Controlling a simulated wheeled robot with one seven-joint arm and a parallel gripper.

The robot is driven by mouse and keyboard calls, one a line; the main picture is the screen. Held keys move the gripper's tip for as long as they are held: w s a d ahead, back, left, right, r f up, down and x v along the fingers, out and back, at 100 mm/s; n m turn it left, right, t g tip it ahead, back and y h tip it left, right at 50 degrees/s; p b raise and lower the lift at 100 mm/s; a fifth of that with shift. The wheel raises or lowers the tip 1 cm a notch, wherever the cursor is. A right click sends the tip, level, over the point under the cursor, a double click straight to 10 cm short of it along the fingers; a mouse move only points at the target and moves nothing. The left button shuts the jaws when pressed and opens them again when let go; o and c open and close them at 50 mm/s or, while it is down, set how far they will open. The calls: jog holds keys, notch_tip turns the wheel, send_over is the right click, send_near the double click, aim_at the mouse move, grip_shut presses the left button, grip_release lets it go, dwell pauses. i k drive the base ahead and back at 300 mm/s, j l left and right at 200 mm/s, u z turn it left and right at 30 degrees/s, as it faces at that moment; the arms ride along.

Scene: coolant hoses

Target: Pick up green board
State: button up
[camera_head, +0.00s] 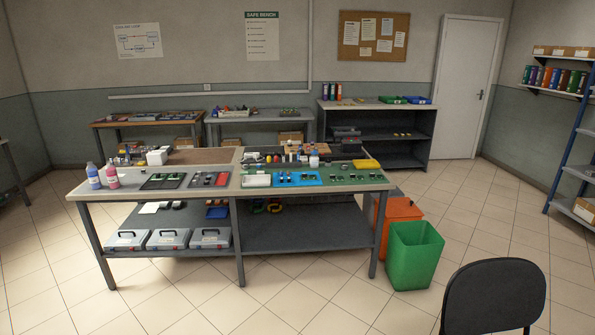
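Small green board-like pieces lie on the long workbench (239,188) in the middle of the room. Green pieces show on a dark tray (145,187) at the left part of the top. More small green and dark pieces (337,178) lie on a green mat (350,187) at the right. A blue mat (284,185) beside it also bears small pieces. They are too small to tell which is the green board. My gripper is not in view, and nothing held is visible.
A green bin (414,256) and an orange bin (401,212) stand at the right. A black chair (494,295) is in the right foreground. The tiled floor in front is clear.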

aim_at(304, 176)
jog(key=i, duration=2.05)
jog(key=i+l+u, duration=0.1)
jog(key=i+u, duration=0.3)
jog(key=i, duration=0.15)
jog(key=i+l+u, duration=0.3)
jog(key=i+u, duration=0.15)
jog(key=i+l+u, duration=0.4)
jog(key=i, duration=0.2)
jog(key=i+l+u, duration=0.45)
jog(key=l, duration=0.2)
